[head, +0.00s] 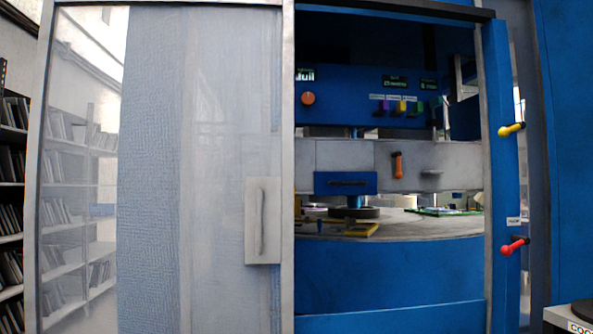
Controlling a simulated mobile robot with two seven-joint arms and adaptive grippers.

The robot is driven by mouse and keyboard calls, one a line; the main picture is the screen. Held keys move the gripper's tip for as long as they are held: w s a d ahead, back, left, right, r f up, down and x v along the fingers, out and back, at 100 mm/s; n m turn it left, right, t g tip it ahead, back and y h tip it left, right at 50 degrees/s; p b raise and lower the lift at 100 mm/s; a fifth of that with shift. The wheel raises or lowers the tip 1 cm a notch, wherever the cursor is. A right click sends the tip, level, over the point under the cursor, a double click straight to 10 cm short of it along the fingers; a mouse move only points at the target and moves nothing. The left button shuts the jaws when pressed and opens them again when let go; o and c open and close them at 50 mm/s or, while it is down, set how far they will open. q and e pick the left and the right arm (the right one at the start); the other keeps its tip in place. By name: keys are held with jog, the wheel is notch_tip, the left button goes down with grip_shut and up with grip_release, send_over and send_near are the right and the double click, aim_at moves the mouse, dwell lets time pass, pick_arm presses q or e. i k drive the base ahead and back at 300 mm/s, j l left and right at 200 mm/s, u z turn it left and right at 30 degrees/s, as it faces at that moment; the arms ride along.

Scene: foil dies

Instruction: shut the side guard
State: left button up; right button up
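The side guard (150,210) is a tall, clear sliding panel in a grey metal frame, filling the left half of the head view. A pale handle plate (254,222) with a vertical grip sits near its right edge. The guard stands open: to its right, the machine opening (390,200) is uncovered up to the blue post (502,180). Neither of my grippers shows in the head view.
Inside the opening lie a round table surface (440,225), a blue block (345,183) and an orange-handled tool (397,165). A yellow lever (511,130) and a red lever (514,246) stick out at the right post. Shelves (14,200) stand at far left.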

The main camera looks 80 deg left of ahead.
aim_at(269, 216)
jog(key=u, duration=1.75)
jog(key=i+u, duration=0.1)
jog(key=u, duration=0.3)
jog(key=i+l+u, duration=0.1)
jog(key=u, duration=0.3)
jog(key=l+u, duration=0.2)
jog(key=u, duration=0.2)
jog(key=i+l+u, duration=0.1)
jog(key=u, duration=0.3)
